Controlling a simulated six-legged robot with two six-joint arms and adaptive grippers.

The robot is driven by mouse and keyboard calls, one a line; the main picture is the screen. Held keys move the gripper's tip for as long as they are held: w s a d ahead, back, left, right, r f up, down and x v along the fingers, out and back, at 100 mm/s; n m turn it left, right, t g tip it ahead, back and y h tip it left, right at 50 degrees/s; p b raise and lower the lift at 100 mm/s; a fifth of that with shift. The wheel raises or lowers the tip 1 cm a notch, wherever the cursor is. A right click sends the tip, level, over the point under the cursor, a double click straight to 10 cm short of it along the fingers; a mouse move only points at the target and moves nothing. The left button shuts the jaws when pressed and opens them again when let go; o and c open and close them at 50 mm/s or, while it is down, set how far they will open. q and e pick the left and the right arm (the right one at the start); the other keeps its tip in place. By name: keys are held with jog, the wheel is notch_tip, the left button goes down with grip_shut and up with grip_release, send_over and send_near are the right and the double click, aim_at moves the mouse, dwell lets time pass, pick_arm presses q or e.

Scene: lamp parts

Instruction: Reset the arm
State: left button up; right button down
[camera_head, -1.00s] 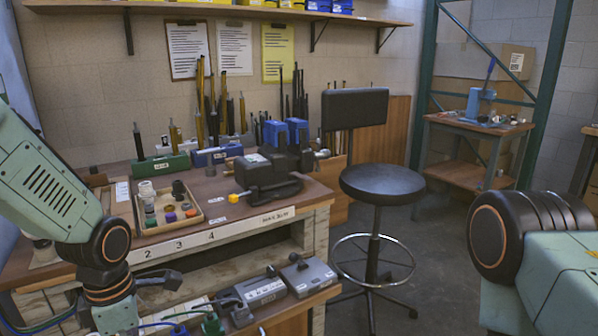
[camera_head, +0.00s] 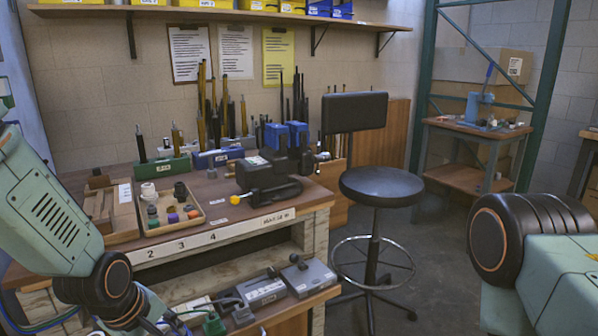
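My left arm (camera_head: 62,215) comes in from the left edge, its black joint low at the workbench's front left corner. Its gripper is below the picture and does not show. My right arm (camera_head: 535,240) shows at the lower right, with a ribbed black joint and a pale green link. Its gripper is also out of the picture. Neither arm visibly touches anything.
The workbench (camera_head: 290,222) holds a tray of small knobs (camera_head: 171,226), a black vise-like fixture (camera_head: 268,178) and racks of rods. A lower shelf holds grey boxes (camera_head: 308,278). A black stool (camera_head: 381,186) stands right of the bench. Floor beyond it is clear.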

pick_arm(q)
jog(key=s+f+m+g, duration=0.2)
jog(key=s+f+m, duration=0.4)
jog(key=s, duration=0.8)
jog(key=s+d+f+m+g+y, duration=0.1)
jog(key=s+f+m, duration=0.4)
jog(key=s+f, duration=0.7)
jog(key=s, duration=0.2)
jog(key=shift+s+f+m+g, duration=0.35)
jog(key=shift+s+m+g, duration=0.05)
